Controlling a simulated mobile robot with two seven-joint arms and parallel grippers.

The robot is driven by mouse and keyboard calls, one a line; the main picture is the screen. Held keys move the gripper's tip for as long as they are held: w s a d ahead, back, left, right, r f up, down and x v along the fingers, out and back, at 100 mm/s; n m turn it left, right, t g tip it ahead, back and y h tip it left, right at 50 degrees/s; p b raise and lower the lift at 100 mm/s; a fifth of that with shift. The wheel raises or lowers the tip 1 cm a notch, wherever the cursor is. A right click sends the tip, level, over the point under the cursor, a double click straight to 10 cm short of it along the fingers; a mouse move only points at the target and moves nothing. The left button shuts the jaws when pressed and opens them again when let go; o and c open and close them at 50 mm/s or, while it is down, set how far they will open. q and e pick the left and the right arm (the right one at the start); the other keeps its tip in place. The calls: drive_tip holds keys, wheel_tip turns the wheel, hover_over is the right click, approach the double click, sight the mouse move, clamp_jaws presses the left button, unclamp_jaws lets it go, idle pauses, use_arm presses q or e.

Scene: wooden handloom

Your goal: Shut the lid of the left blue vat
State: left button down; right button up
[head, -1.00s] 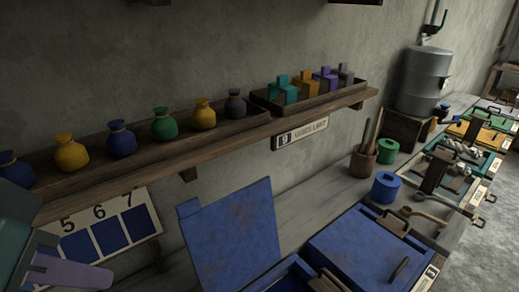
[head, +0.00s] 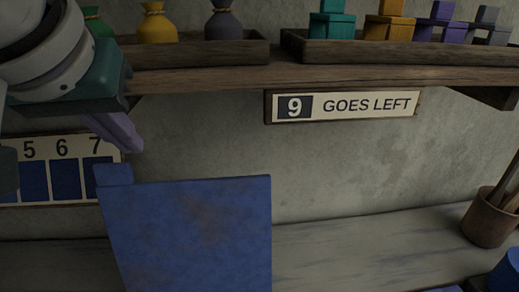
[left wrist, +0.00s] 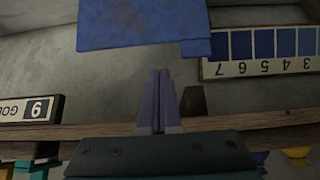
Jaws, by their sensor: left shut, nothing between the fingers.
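The blue vat lid (head: 190,235) stands open and upright in the lower left of the head view, a flat blue panel with darker worn patches. Its vat body is out of the head view. My left gripper (head: 128,138) is just above the lid's upper left corner tab, with purple fingers shut and empty. In the left wrist view the shut fingers (left wrist: 160,85) point toward the blue lid (left wrist: 140,22), apart from it in the picture. My right gripper is in neither view.
A wooden shelf (head: 210,78) with pouches and a tray of coloured blocks (head: 330,28) runs close above. A sign (head: 342,105) reads "9 GOES LEFT". A numbered chart (head: 60,170) hangs at left. A brown pot (head: 490,215) stands at right.

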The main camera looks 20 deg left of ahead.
use_arm(q)
drive_tip(key=b+x, duration=0.2)
drive_tip(key=x, duration=1.5)
drive_tip(key=shift+a+f, duration=0.1)
drive_tip(key=shift+w+a+f, duration=0.2)
drive_tip(key=shift+w+f, duration=0.05)
drive_tip(key=shift+f, duration=0.2)
drive_tip(key=shift+b, duration=0.3)
